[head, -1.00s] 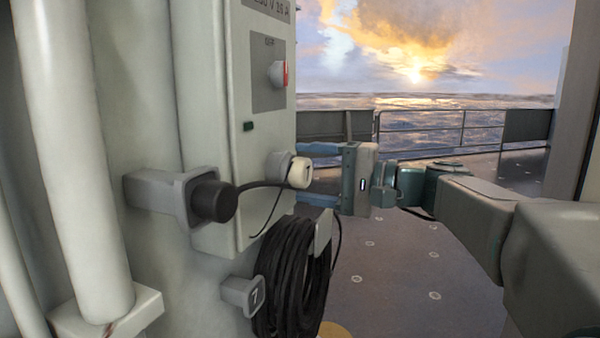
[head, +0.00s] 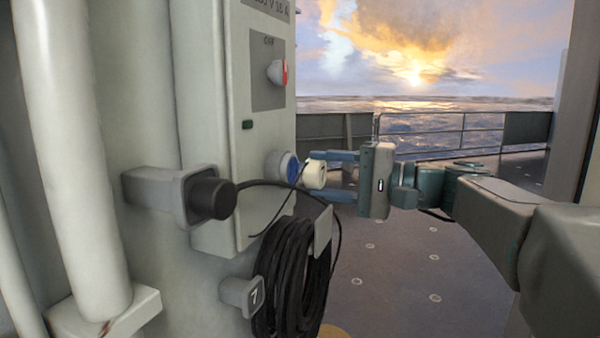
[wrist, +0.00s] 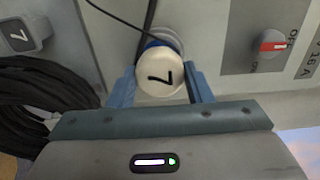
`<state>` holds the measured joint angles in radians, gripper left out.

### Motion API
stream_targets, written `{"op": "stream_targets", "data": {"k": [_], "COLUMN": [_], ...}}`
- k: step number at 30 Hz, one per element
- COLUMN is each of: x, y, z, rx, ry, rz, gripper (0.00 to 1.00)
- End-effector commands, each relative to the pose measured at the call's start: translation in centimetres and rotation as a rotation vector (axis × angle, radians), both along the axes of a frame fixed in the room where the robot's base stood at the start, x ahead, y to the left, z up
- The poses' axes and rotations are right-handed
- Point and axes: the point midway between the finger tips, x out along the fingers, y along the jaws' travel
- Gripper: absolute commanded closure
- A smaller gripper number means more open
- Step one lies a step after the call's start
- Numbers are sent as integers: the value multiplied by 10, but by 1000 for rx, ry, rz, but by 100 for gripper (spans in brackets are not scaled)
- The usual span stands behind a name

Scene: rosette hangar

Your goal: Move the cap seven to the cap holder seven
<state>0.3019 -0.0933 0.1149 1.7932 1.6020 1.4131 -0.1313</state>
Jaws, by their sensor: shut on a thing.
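The cap seven (head: 315,174) is a cream-white round cap with a cord. It is between the blue fingers of my gripper (head: 330,175), just to the right of a blue-faced socket (head: 288,168) on the cabinet, with a small gap showing. In the wrist view the cap (wrist: 160,77) shows a black 7, and my gripper (wrist: 160,88) is shut on it from both sides. The cap holder seven (head: 242,294) is a grey block marked 7 on the wall, below the socket. It also shows at the upper left of the wrist view (wrist: 22,36).
A coil of black cable (head: 292,285) hangs beside the holder on a grey hook (head: 322,232). A black plug (head: 212,199) sits in a grey bracket (head: 160,190). The cabinet (head: 215,130) carries a red-and-grey switch (head: 277,72). Open deck (head: 395,280) lies to the right.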

Motion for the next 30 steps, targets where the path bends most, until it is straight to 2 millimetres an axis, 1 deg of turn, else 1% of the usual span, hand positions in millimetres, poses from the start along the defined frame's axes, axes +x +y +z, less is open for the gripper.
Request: {"op": "stream_targets", "data": {"k": [21, 30], "x": [-10, -12], "y": [-27, -32], "z": [0, 0], "rx": [1, 0], "ry": [-1, -1], "rz": [-1, -1], "gripper": [91, 91]}}
